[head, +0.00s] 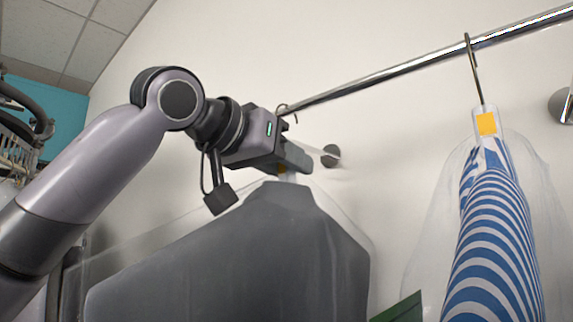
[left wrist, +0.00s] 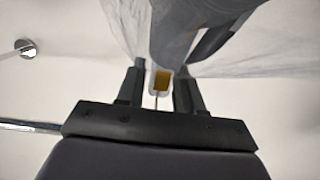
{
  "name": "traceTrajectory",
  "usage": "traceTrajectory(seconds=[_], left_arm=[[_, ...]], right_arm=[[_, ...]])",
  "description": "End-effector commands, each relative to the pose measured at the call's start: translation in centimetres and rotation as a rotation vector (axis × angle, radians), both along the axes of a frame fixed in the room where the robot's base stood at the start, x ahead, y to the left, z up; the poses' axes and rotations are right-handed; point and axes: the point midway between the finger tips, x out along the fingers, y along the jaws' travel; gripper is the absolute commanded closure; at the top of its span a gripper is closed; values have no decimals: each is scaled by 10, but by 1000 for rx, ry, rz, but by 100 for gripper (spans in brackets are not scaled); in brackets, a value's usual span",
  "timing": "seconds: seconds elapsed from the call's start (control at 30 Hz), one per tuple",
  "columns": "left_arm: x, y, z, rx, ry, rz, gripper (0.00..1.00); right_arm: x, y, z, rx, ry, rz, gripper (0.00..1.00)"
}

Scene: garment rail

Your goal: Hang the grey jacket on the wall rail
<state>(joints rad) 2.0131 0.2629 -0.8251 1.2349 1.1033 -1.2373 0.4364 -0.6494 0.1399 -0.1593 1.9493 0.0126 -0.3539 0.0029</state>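The grey jacket (head: 235,250), in a clear cover, hangs upright below my left gripper (head: 295,158). In the left wrist view the gripper's fingers (left wrist: 158,88) stand close on either side of the hanger's pale neck with its orange tag (left wrist: 161,79), and look shut on it. The hanger's hook (head: 284,108) shows above the gripper, at the left visible part of the wall rail (head: 400,65). I cannot tell whether the hook is over the rail or beside it. The jacket (left wrist: 178,35) also shows in the wrist view. My right gripper is not in view.
A blue-and-white striped garment (head: 490,240) in a clear cover hangs on the rail at the right. A stretch of rail between it and my gripper is bare. A round wall mount (head: 331,155) sits behind my gripper. A green thing (head: 400,309) shows at the bottom edge.

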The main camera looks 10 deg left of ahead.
Motion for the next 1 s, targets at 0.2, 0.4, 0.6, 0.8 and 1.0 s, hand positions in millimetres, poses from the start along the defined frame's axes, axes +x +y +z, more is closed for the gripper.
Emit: traceTrajectory(seconds=[0.2, 0.4, 0.6, 0.8, 1.0], left_arm=[[0, 0, 0, 2, 1, 0, 42], [-2, 2, -3, 5, 7, 1, 42], [-27, 18, 2, 2, 3, 0, 42], [-51, 34, 9, 1, 1, 1, 42], [-59, 39, 12, 1, 2, 0, 42]], right_arm=[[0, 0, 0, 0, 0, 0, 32], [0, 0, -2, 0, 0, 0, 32], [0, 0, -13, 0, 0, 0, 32], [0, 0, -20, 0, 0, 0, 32], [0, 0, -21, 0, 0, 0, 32]])
